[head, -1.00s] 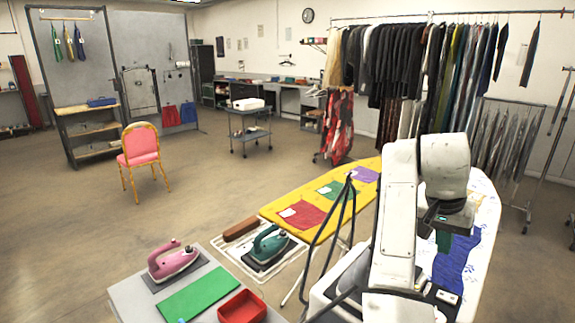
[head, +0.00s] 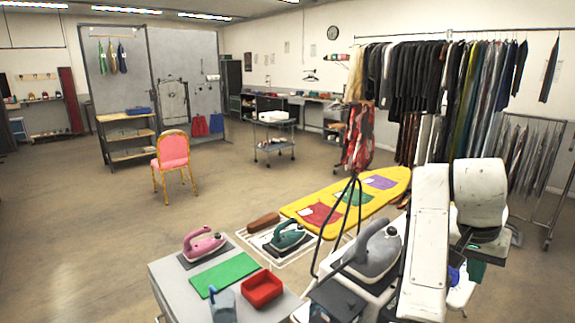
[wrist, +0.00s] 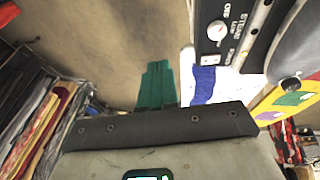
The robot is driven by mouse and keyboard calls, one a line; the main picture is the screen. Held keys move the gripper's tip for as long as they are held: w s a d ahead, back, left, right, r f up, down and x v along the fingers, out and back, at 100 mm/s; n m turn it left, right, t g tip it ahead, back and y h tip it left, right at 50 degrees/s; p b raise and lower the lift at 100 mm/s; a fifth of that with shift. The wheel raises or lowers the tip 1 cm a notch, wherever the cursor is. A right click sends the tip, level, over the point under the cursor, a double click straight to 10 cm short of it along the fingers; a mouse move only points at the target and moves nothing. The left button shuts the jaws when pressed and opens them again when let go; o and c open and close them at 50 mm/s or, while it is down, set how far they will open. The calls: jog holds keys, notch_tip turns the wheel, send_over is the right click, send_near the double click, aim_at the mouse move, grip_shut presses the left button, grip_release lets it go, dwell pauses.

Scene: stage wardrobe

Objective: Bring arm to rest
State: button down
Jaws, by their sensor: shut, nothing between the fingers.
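My arm is folded at the right of the head view, its white links in front of the garment rack. My gripper (wrist: 157,88) shows green fingers pressed together and empty in the wrist view, above bare floor. In the head view the gripper (head: 475,272) is a small green patch under the arm's end, largely hidden by the arm. In the wrist view a dark control panel with a dial (wrist: 228,35) is to the right of the fingers, apart from them. A white surface with a blue cloth (wrist: 205,85) lies just right of the fingers.
A grey iron (head: 377,252) stands close left of my arm. A yellow ironing board (head: 397,182) holds coloured cloths. A table (head: 165,283) bears a pink iron, green mat and red tray (head: 262,289). Garments hang behind the arm. Open floor lies around the pink chair (head: 173,158).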

jog(key=s+a+f+n, duration=0.1)
jog(key=s+f+n, duration=0.1)
jog(key=s+f, duration=0.7)
jog(key=s+f+n, duration=0.2)
jog(key=s+f, duration=0.3)
jog(key=f, duration=0.8)
jog(key=s+a+f+n+y, duration=0.1)
jog(key=s+a+f, duration=0.2)
jog(key=s, duration=0.4)
jog(key=s+a+f+n+y+b, duration=0.1)
jog(key=s+a+f+n, duration=0.1)
jog(key=s, duration=0.4)
jog(key=s+a+f+n+y, duration=0.1)
jog(key=s+a+f+n, duration=0.1)
jog(key=s+a+f, duration=0.2)
jog(key=s+a, duration=0.2)
jog(key=s, duration=0.1)
jog(key=shift+s+a+y+b, duration=0.15)
jog(key=shift+s+y+b, duration=0.15)
jog(key=shift+s+b, duration=0.05)
jog(key=shift+f, duration=0.1)
